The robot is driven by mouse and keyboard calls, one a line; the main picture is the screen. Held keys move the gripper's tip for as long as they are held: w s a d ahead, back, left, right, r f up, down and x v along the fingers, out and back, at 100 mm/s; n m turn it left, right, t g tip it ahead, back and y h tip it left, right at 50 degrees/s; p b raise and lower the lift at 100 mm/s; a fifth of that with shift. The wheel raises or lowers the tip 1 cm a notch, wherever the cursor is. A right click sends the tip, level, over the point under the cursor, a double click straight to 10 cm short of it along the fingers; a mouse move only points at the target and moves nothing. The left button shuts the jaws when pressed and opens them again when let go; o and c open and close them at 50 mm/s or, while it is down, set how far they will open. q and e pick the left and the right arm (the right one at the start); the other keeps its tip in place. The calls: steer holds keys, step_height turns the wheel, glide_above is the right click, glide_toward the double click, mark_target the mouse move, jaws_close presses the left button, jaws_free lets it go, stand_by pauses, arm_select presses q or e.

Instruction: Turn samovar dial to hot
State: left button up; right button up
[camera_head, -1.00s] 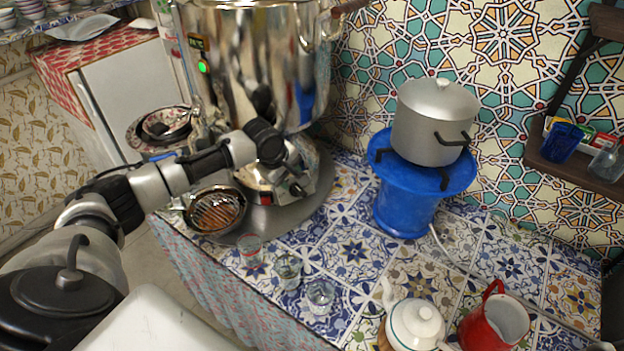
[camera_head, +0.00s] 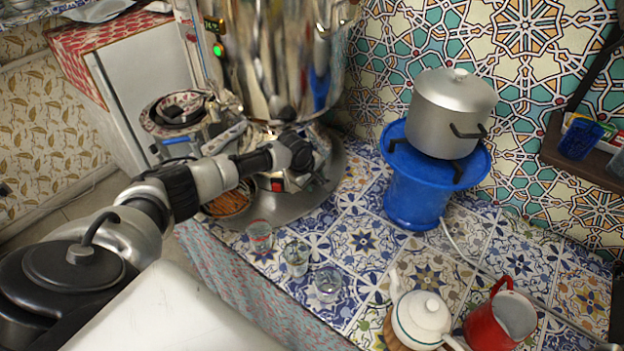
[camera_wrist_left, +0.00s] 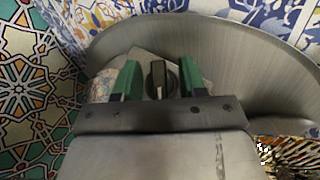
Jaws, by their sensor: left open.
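The shiny metal samovar (camera_head: 285,60) stands at the back left of the tiled counter, with a lit green light on its panel. My left arm reaches across the front of it, and the arm hides part of its lower front. In the left wrist view my left gripper (camera_wrist_left: 159,80) is open, with green fingertips spread apart. A dark round dial (camera_wrist_left: 157,70) with a raised bar shows between the fingertips, one finger on each side. I cannot tell whether the fingers touch it. My right gripper is not in view.
A round metal tray (camera_head: 335,190) lies under the samovar. Glasses (camera_head: 296,257) stand near the counter's front edge. A grey pot (camera_head: 455,105) sits on a blue burner (camera_head: 415,195). A white teapot (camera_head: 423,318) and red jug (camera_head: 500,320) stand at front right.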

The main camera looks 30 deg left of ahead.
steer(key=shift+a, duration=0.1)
arm_select(q)
steer(key=c, duration=0.6)
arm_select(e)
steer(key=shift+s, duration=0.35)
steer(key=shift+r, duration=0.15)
